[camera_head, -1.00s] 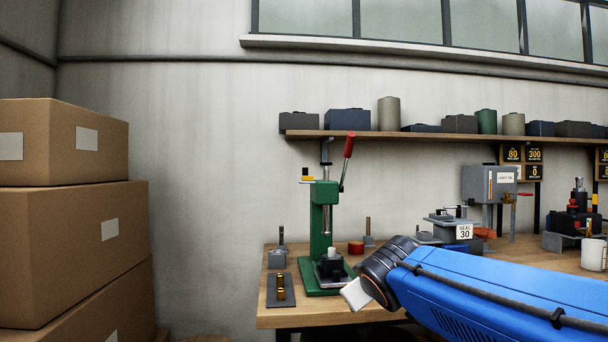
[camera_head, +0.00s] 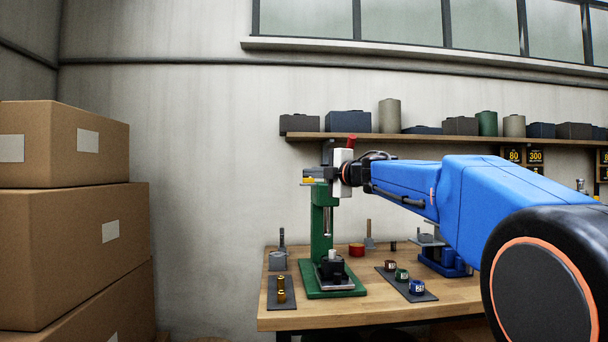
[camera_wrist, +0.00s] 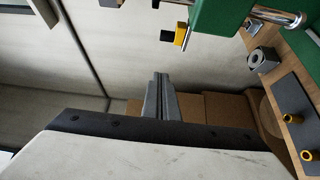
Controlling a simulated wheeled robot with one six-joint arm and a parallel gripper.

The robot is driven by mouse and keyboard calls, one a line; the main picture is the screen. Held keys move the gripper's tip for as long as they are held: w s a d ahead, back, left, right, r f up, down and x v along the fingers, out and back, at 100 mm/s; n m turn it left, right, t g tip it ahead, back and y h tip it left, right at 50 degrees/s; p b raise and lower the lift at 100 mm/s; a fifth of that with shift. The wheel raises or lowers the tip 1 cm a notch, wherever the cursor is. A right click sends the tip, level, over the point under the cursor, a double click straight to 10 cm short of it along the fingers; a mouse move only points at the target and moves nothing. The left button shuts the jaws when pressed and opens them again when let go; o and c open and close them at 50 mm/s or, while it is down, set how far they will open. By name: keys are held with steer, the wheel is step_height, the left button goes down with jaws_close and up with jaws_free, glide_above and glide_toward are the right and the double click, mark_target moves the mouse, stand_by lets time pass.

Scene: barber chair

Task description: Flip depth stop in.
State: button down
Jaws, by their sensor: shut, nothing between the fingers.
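The green press (camera_head: 321,215) stands on the bench with its red-tipped lever (camera_head: 351,141) partly hidden behind my arm. The depth stop seems to be the small yellow-and-black piece (camera_head: 308,180) at the left of the press head. It also shows in the wrist view (camera_wrist: 180,36), on a short rod beside the green head. My gripper (camera_head: 308,171) is at the head's height, fingers pointing left, overlapping the stop in the head view. In the wrist view my gripper (camera_wrist: 161,77) is shut and empty, with the stop above and right of the fingertips, apart in the picture.
A dark mat with brass pieces (camera_head: 281,290) lies left of the press base. A mat (camera_head: 404,282) with coloured rings lies to the right. A red round piece (camera_head: 356,250) sits behind. Cardboard boxes (camera_head: 75,240) are stacked at left. A shelf (camera_head: 450,137) runs above.

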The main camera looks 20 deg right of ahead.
steer(key=shift+w, duration=0.15)
steer(key=w+d, duration=0.1)
steer(key=w, duration=0.8)
steer(key=shift+w, duration=0.2)
stand_by(0.6)
steer(key=shift+d, duration=0.2)
steer(key=shift+s+d, duration=0.25)
steer(key=shift+d, duration=0.55)
steer(key=shift+s+d, duration=0.25)
steer(key=shift+d, duration=0.55)
